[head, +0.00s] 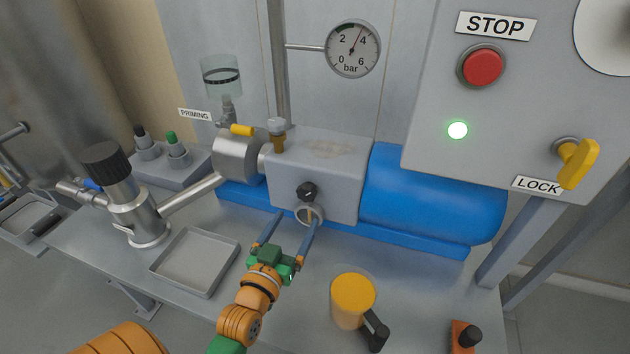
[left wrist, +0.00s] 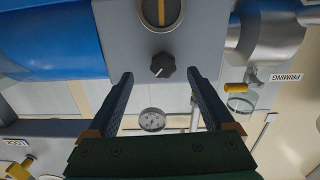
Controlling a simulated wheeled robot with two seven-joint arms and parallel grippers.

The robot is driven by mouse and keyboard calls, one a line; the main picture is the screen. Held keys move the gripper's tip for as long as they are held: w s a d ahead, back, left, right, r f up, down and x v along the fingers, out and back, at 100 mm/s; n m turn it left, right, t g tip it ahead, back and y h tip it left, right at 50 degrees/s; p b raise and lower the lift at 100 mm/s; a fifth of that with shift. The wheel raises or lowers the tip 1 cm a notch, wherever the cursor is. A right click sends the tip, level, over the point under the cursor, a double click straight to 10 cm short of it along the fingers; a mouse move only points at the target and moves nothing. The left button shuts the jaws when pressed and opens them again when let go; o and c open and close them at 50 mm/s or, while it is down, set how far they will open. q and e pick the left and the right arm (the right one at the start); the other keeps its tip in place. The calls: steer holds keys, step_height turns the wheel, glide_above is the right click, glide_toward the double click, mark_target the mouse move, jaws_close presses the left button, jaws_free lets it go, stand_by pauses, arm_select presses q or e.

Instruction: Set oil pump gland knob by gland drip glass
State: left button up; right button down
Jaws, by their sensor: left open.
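The gland knob (head: 307,191) is a small black faceted knob with a pale pointer mark, on the front of the grey pump housing (head: 340,185). The gland drip glass (head: 309,214) is a round, pale-rimmed window just below it, with an amber streak inside. My left gripper (head: 297,217) is open and empty in front of the housing, its fingertips partly overlapping the drip glass in the head view. In the left wrist view, which is upside down, the knob (left wrist: 162,66) appears between the fingertips, with no visible contact. My right gripper is not in view.
A blue motor (head: 430,200) adjoins the housing. A pressure gauge (head: 353,48), red stop button (head: 482,66) and yellow lock handle (head: 578,163) are above.

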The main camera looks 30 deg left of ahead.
mark_target(305, 197)
arm_select(q)
steer(key=shift+w+a+r, duration=0.2)
steer(key=shift+w+a, duration=0.05)
steer(key=shift+w, duration=0.25)
steer(key=shift+w+a+r, duration=0.2)
steer(key=shift+w+a, duration=0.05)
steer(key=shift+w, duration=0.25)
steer(key=b+x, duration=0.1)
steer(key=x, duration=0.4)
steer(key=shift+r, duration=0.1)
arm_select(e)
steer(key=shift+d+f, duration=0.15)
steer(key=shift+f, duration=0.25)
arm_select(q)
steer(key=shift+c, duration=1.1)
steer(key=c, duration=1.1)
steer(key=shift+c, duration=0.2)
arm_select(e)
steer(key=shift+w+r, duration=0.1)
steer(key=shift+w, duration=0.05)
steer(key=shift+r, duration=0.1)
